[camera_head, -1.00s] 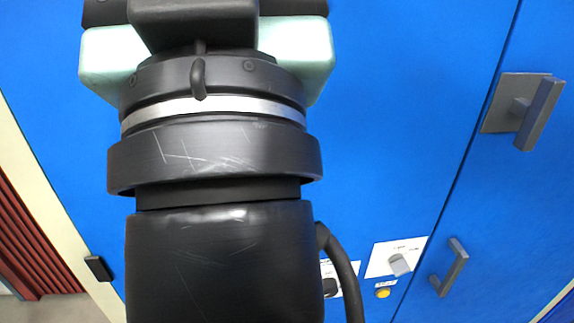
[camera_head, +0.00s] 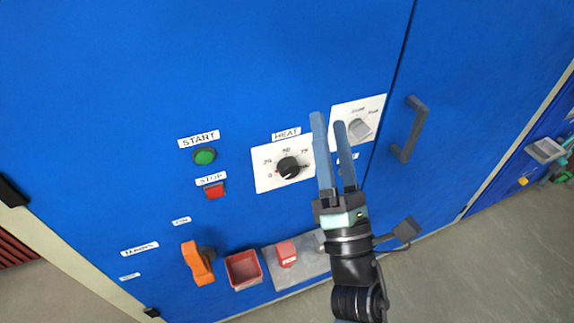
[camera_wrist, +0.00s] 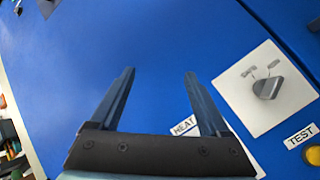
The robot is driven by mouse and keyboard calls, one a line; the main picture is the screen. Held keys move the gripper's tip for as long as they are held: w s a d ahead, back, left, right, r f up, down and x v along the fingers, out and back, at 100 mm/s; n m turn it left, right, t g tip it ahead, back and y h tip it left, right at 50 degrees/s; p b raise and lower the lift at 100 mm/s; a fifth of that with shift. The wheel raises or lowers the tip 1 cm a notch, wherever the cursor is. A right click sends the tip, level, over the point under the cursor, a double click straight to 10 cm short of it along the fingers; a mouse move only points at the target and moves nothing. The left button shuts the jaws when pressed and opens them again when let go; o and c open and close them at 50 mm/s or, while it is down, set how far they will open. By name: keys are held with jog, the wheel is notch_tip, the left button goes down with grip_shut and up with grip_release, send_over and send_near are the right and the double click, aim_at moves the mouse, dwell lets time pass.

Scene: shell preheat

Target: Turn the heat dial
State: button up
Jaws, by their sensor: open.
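The heat dial (camera_head: 288,167) is a black round knob on a white plate under a HEAT label (camera_head: 286,133), on the blue cabinet front. In the head view my gripper (camera_head: 328,121) is to the right of the dial, its two blue-grey fingers pointing up the panel. The fingers are apart and nothing is between them. In the wrist view my gripper (camera_wrist: 162,78) is open over bare blue panel. The HEAT label (camera_wrist: 184,126) shows there behind the right finger's base; the heat dial itself is hidden from that view.
A grey selector knob (camera_head: 361,128) is right of my gripper; it also shows in the wrist view (camera_wrist: 267,88). Left are a green START button (camera_head: 205,156) and red STOP button (camera_head: 214,191). An orange handle (camera_head: 198,264) and red tray (camera_head: 243,269) are below. A door handle (camera_head: 409,130) juts out.

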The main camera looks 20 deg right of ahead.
aim_at(291, 175)
jog(key=s+a+f+n+g+y+b, duration=0.1)
jog(key=s+f+n+y, duration=0.3)
jog(key=f, duration=0.6)
jog(key=s+a+f+n+g+b, duration=0.15)
jog(key=f+n, duration=0.35)
jog(key=f, duration=0.5)
jog(key=shift+n, duration=0.3)
jog(key=x, duration=0.4)
jog(key=p+x, duration=0.1)
jog(key=x, duration=0.7)
jog(key=shift+w+a+r+p, duration=0.1)
jog(key=shift+w+a+p, duration=0.15)
jog(key=shift+p, duration=0.05)
grip_shut()
